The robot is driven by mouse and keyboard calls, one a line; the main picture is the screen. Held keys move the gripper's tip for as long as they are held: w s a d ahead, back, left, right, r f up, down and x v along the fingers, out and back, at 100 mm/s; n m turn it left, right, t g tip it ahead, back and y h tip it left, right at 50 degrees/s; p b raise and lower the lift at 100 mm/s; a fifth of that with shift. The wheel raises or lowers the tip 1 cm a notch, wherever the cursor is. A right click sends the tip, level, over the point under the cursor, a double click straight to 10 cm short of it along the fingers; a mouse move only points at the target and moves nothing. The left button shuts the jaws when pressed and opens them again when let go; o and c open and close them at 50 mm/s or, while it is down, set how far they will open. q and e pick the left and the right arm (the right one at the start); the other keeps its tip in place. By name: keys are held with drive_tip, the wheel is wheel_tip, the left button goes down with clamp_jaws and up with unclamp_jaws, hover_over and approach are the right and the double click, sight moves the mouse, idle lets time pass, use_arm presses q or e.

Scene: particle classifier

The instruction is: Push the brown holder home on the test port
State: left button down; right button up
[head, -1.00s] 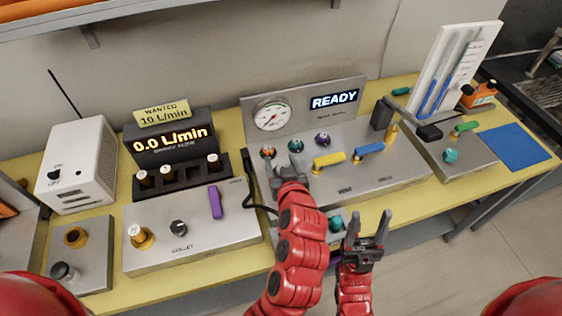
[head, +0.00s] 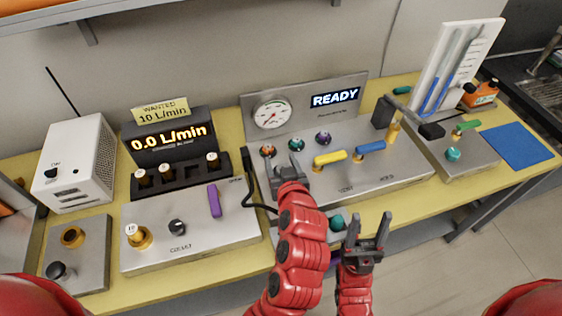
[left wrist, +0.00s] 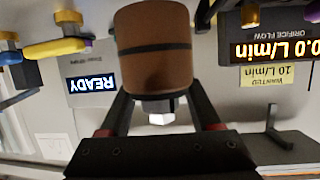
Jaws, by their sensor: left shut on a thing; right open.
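A pale metal hex piece (left wrist: 163,108) shows at the holder's lower end in that view. In the head view my left gripper (head: 288,168) is over the left part of the metal panel with the gauge; I cannot make out the holder there. The test port is not clearly visible. My right gripper (head: 367,240) is open and empty in front of the bench's front edge.
The panel carries a gauge (head: 271,116), a READY display (head: 335,97), a yellow lever (head: 330,159) and a blue lever (head: 370,149). Left of it are the collet unit (head: 190,250) with a purple lever (head: 214,201), and the flow meter (head: 168,140). A black cable (head: 249,195) runs between.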

use_arm(q)
drive_tip(key=shift+f+b, duration=1.35)
drive_tip(key=shift+f, duration=0.05)
unclamp_jaws()
drive_tip(key=shift+r, duration=0.1)
drive_tip(key=p+v, duration=0.3)
drive_tip(key=v, duration=1.4)
drive_tip(key=shift+s+p, duration=0.25)
drive_tip(key=shift+p, duration=0.1)
